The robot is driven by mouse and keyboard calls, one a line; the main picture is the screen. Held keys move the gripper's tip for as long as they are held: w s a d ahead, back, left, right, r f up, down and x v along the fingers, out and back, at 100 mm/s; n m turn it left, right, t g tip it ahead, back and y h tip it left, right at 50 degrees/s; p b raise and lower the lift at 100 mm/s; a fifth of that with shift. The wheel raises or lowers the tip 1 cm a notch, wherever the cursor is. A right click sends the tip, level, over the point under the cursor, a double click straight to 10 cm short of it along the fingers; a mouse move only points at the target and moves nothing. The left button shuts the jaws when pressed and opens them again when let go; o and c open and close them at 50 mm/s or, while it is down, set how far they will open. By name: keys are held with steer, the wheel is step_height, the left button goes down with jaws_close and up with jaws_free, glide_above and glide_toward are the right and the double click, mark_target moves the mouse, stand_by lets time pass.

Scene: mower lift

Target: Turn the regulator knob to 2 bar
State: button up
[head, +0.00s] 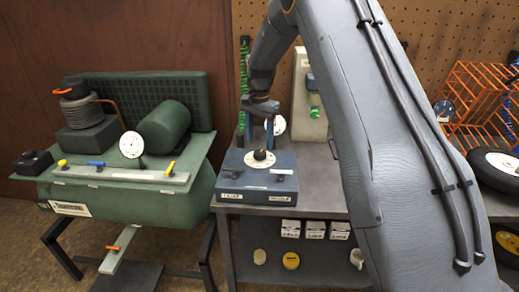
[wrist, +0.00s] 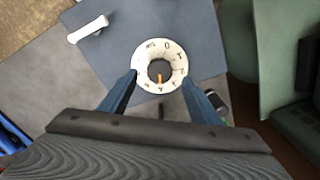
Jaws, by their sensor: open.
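The regulator knob (head: 260,156) is dark and round and sits on top of a blue box (head: 232,181) on the grey bench. In the wrist view the knob (wrist: 155,66) lies inside a white dial ring (wrist: 143,55) marked BAR, with 0 near the top. The knob's orange mark points down in that view, at small digits I cannot read surely, perhaps 4. My gripper (head: 260,143) is open above the box. In the wrist view its blue fingers (wrist: 159,84) stand on either side of the dial, apart from the knob. A white gauge (head: 279,125) behind is partly hidden by my gripper.
A green compressor (head: 175,210) with its own gauge (head: 131,145) stands at left. A white unit (head: 308,95) with a green fitting stands behind the box. A white-handled lever (wrist: 88,30) is on the box. Wheels (head: 495,168) and an orange rack (head: 470,95) are at right.

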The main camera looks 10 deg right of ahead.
mark_target(259, 153)
step_height(259, 153, down, 6)
steer(key=shift+r+p, duration=0.15)
steer(key=shift+p, duration=0.65)
steer(key=shift+c, duration=0.4)
steer(key=c, duration=0.9)
steer(key=shift+c, duration=0.2)
steer(key=shift+n, duration=0.3)
